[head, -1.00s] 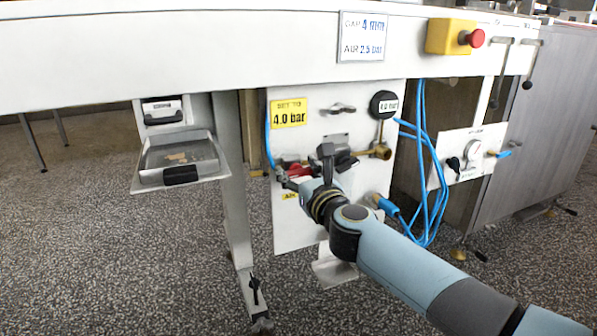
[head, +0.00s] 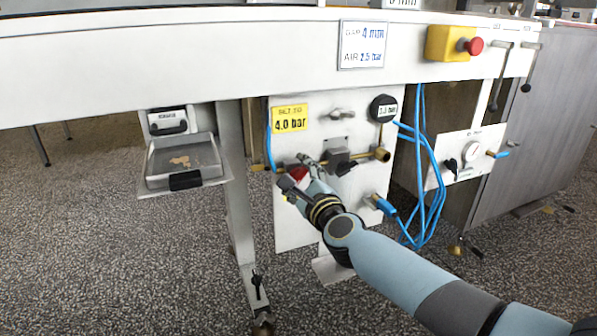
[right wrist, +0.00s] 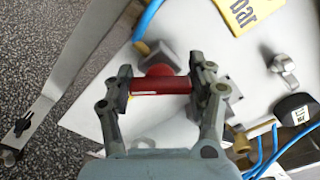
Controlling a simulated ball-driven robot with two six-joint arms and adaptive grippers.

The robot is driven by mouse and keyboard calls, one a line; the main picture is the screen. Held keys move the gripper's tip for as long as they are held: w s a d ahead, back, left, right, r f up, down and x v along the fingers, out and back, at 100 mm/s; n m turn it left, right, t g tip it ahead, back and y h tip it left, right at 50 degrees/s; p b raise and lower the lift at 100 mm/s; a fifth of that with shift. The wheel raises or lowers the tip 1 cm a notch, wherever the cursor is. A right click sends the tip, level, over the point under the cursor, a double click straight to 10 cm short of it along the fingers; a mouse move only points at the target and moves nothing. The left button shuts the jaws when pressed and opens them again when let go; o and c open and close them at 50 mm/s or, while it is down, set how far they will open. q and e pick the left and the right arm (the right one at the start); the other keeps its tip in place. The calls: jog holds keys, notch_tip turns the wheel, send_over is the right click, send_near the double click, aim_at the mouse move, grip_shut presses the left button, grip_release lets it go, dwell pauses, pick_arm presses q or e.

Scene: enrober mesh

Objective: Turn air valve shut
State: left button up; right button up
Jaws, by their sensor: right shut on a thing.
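The air valve's red handle (head: 298,174) is on the white panel (head: 295,235) under the machine, on the brass pipe line. It also shows in the right wrist view as a red bar (right wrist: 160,85) with a round red hub behind it. My right gripper (head: 301,177) is at the handle and partly hides it in the head view. In the right wrist view its two fingers (right wrist: 158,86) are shut on the bar, one at each end. A round black gauge (head: 384,107) sits on the panel's upper right; its small digits are blurred. My left gripper is not in view.
A yellow "SET TO 4.0 bar" label (head: 290,118) and a grey wing knob (head: 341,114) are above the valve. A dark regulator block (head: 338,160) is right of it. Blue hoses (head: 428,165) hang at the right. A tray (head: 183,160) hangs at the left.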

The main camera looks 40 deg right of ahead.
jog(key=n+p, duration=0.2)
jog(key=n, duration=0.3)
jog(key=shift+a, duration=0.1)
pick_arm(q)
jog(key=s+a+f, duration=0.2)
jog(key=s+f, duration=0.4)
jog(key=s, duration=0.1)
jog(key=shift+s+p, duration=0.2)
jog(key=shift+p, duration=0.25)
pick_arm(e)
jog(key=shift+f+n, duration=0.25)
jog(key=shift+n, duration=1.45)
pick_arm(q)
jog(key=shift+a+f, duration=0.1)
pick_arm(e)
jog(key=o, duration=1.2)
